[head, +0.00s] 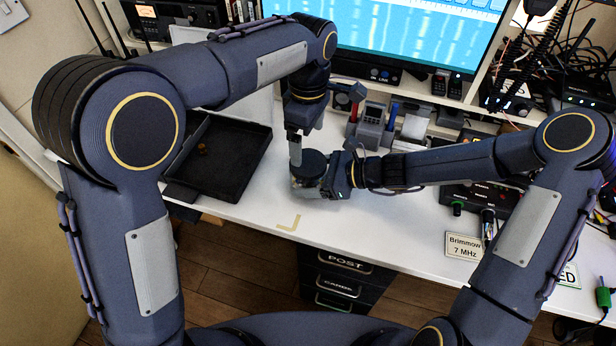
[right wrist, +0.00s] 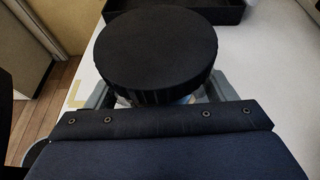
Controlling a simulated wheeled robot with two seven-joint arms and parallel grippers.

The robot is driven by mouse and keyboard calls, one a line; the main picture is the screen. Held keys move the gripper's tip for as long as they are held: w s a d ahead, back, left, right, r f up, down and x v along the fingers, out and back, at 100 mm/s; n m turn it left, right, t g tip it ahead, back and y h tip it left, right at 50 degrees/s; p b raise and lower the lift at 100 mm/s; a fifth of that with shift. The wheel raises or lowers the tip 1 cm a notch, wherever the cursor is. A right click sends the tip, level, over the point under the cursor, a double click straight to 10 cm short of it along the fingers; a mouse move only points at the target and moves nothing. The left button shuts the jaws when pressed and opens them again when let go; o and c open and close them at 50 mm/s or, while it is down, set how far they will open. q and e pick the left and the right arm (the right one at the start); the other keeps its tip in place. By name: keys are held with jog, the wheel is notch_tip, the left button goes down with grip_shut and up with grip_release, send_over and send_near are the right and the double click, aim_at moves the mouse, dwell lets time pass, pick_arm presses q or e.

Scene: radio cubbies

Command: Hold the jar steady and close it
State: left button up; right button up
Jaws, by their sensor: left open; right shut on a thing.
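The jar (head: 303,184) stands on the white desk with a black round lid (head: 308,163) on its top. In the right wrist view the lid (right wrist: 155,45) hides nearly all of the jar body. I cannot tell how tightly the lid sits. My right gripper (head: 318,184) comes in from the right and is shut on the jar below the lid; its fingers (right wrist: 157,95) show on both sides under the lid. My left gripper (head: 295,155) points down at the lid's left edge and is open. Whether it touches the lid is unclear.
A black tray (head: 225,165) with a small amber thing (head: 203,149) lies to the left. A holder with small devices (head: 372,128) stands behind the jar. A sign (head: 463,246) and a black control box (head: 480,197) are to the right. Desk in front is clear.

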aim_at(308, 162)
pick_arm(q)
jog(key=shift+s+d+f+m, duration=0.1)
jog(key=shift+f+m, duration=0.1)
jog(key=shift+m, duration=0.6)
jog(key=shift+w+r+m, duration=0.2)
jog(key=shift+r+m, duration=0.35)
jog(key=shift+m, duration=0.45)
notch_tip(308, 162, down, 8)
jog(key=shift+f, duration=0.1)
